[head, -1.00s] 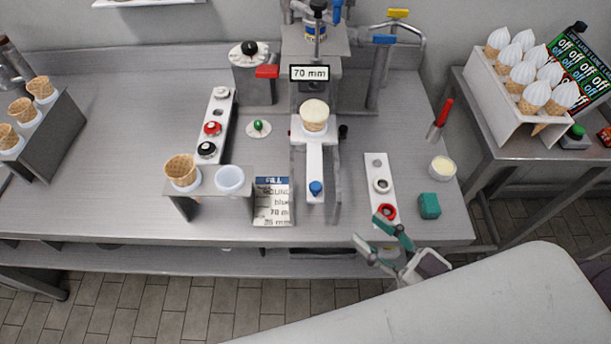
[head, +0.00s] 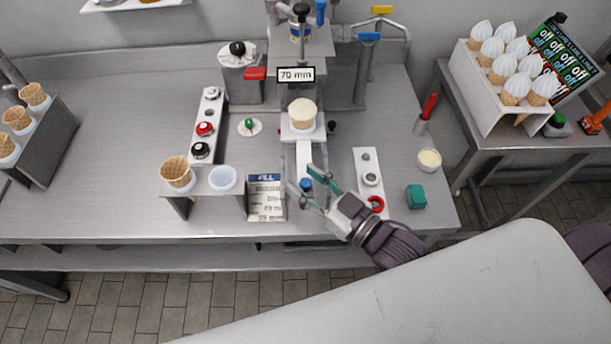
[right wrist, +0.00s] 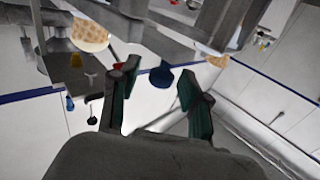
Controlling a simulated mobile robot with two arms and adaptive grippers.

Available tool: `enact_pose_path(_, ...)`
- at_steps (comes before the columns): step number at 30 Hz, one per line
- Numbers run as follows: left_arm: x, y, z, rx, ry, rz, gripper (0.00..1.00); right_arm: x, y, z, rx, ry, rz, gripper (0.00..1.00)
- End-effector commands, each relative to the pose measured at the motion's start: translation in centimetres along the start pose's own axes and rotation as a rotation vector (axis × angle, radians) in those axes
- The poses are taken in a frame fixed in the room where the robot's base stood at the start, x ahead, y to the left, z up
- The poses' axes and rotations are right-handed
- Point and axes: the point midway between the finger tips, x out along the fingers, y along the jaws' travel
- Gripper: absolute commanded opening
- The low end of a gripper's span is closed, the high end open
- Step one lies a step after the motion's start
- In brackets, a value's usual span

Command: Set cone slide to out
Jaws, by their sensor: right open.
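The cone slide (head: 304,158) is a pale strip running from under the dispenser toward the table's front edge. A cone with a cream-coloured top (head: 302,113) stands at its far end, below the "70 mm" sign. A blue knob (head: 305,184) is at the slide's near end and also shows in the right wrist view (right wrist: 162,77). My right gripper (head: 301,177) is open, with its teal fingers on either side of the knob. Whether either finger touches the knob I cannot tell. My left gripper is not in view.
A printed card (head: 265,198) stands just left of the slide, beside a holder with a waffle cone (head: 177,172). A panel with a red ring (head: 376,203) lies under my right wrist. A teal block (head: 416,197) sits further right. The table's left middle is clear.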

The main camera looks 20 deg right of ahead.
Motion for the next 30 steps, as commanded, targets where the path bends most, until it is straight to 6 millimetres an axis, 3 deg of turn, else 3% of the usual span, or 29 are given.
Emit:
enact_pose_path(10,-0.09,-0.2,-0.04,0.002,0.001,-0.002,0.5,0.46,-0.02,0.0,0.0,0.001,0.0,0.47)
enact_pose_path(19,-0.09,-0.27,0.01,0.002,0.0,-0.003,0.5,0.43,-0.02,0.0,0.0,0.0,0.0,0.0)
enact_pose_path(30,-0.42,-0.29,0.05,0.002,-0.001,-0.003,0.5,-0.12,-0.58,-0.01,0.004,-0.002,-0.001,0.0)
